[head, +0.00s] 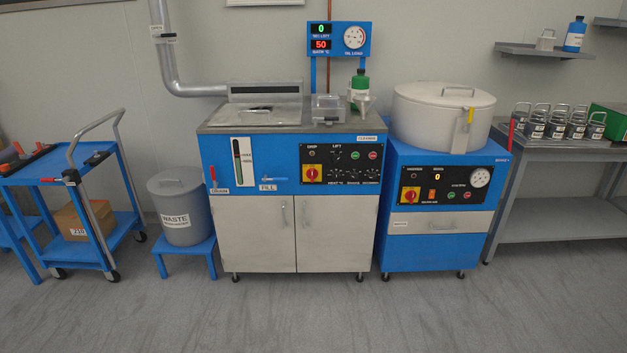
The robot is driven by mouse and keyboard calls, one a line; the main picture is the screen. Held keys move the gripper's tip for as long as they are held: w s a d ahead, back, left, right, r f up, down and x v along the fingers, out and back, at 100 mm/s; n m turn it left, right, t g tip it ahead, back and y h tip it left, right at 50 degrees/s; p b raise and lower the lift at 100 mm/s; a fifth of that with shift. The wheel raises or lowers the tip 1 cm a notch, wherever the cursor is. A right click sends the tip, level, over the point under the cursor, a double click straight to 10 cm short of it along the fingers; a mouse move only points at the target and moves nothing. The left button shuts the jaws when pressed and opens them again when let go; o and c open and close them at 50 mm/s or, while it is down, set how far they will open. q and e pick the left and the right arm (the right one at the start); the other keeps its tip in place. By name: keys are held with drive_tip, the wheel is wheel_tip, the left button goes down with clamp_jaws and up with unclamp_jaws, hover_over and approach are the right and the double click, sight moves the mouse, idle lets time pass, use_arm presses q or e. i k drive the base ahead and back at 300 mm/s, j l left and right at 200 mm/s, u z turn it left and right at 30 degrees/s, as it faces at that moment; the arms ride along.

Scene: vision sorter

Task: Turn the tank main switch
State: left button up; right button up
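The blue cleaning tank cabinet (222,160) stands in the middle of the head view, with a metal lid (265,111) on its top. Its black control panel (341,164) is at the upper right of its front. The tank main switch (312,174), a red rotary knob on a yellow square, sits at the left end of that panel. Its exact angle is too small to tell. Neither of my grippers shows in this view.
A blue machine with a round white lid (430,105) stands to the right and has a similar red-yellow switch (409,195). A waste bin (183,208) and a blue trolley (75,165) stand left. A metal table (555,150) is far right. The front floor (310,315) is clear.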

sight(312, 174)
drive_tip(key=i+j+z, duration=0.15)
drive_tip(key=i+j, duration=0.35)
drive_tip(key=i, duration=0.15)
drive_tip(key=i+j+z, duration=0.2)
drive_tip(key=i+j, duration=0.4)
drive_tip(key=i+j+z, duration=0.15)
drive_tip(key=i+j, duration=0.5)
drive_tip(key=i+j+z, duration=0.15)
drive_tip(key=i+j, duration=0.4)
drive_tip(key=j, duration=0.2)
